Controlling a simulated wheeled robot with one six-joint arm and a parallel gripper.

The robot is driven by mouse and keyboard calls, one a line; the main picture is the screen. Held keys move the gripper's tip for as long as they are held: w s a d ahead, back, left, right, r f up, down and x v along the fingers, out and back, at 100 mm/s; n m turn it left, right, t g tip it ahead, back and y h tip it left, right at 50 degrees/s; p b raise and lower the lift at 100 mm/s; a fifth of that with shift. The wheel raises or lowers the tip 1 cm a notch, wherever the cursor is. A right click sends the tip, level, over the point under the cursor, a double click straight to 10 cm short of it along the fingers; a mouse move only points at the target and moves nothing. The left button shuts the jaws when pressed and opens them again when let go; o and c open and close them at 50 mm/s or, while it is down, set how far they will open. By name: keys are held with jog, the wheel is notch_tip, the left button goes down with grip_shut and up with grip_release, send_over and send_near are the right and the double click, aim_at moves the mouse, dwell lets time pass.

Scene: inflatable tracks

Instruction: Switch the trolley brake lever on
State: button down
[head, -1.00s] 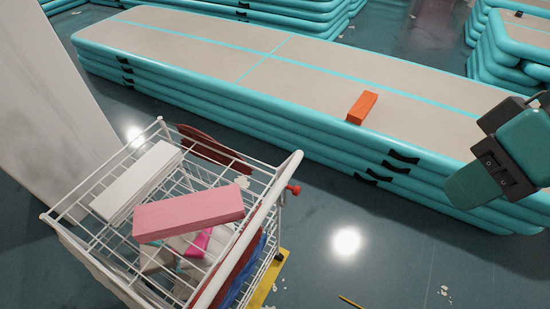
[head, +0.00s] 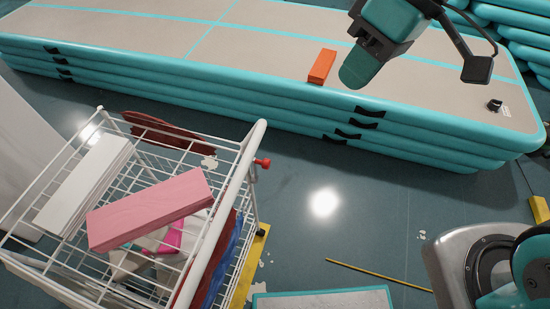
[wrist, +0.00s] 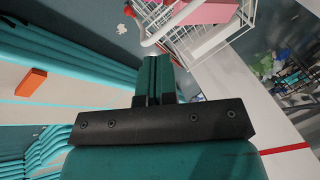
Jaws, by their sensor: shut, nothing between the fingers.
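The white wire trolley (head: 243,160) stands at the lower left of the head view, and part of it shows at the top of the wrist view (wrist: 249,12). A small red-knobbed lever (head: 262,162) sticks out on the right of its handle end; it looks like the brake lever. Its exact setting is too small to tell. My gripper (head: 357,70) is shut and empty, up and to the right of the lever and clear of it. Its closed teal fingers (wrist: 155,72) point towards the trolley in the wrist view.
A pink block (head: 150,210) and a white block (head: 85,185) lie on the trolley. A stack of teal-edged inflatable tracks (head: 250,105) runs behind, with an orange block (head: 322,65) on top. A thin yellow stick (head: 378,275) lies on the floor. Floor right of the trolley is mostly open.

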jog(key=w+f+n+b, duration=0.1)
jog(key=w+f+b, duration=0.2)
jog(key=w+f, duration=0.3)
jog(key=w+a+f+n+g+y+b, duration=0.1)
jog(key=w+f+n+b, duration=0.1)
jog(key=w+f, duration=0.5)
jog(key=w+a+f+n+g+y+b, duration=0.1)
jog(key=w+f+b, duration=0.4)
jog(key=f, duration=1.1)
jog(key=shift+w+a+n, duration=0.2)
jog(key=shift+w+n, duration=0.4)
jog(key=shift+w, duration=0.1)
jog(key=s+a+f+b, duration=0.1)
jog(key=s+a+f, duration=0.5)
jog(key=a+f, duration=0.1)
jog(key=shift+a, duration=0.3)
jog(key=shift+s, duration=0.15)
